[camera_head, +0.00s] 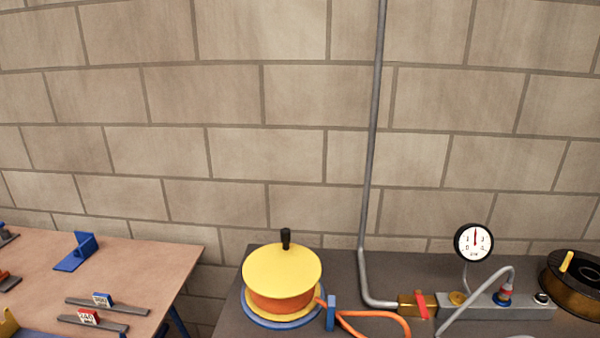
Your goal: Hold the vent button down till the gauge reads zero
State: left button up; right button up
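A round white pressure gauge (474,242) with a black rim stands above a grey manifold block (492,308) on the dark table at the right. Its red needle points about straight up, between the numbers, not at the left end of the scale. On the block sit a round yellow piece (458,298) at the left, a red-and-blue fitting (505,294) with a grey hose, and a small dark-topped round piece (542,298) at the right. I cannot tell for certain which is the vent button. Neither of my grippers is in view.
A red-handled brass valve (417,304) joins a grey pipe (371,160) to the block. A yellow-and-blue hose reel (282,268) with an orange hose stands left; a dark reel (575,284) stands right. A brown table (130,265) holds tagged bars and a blue bracket (78,251).

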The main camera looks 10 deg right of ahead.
aim_at(541, 296)
jog(key=z, duration=1.55)
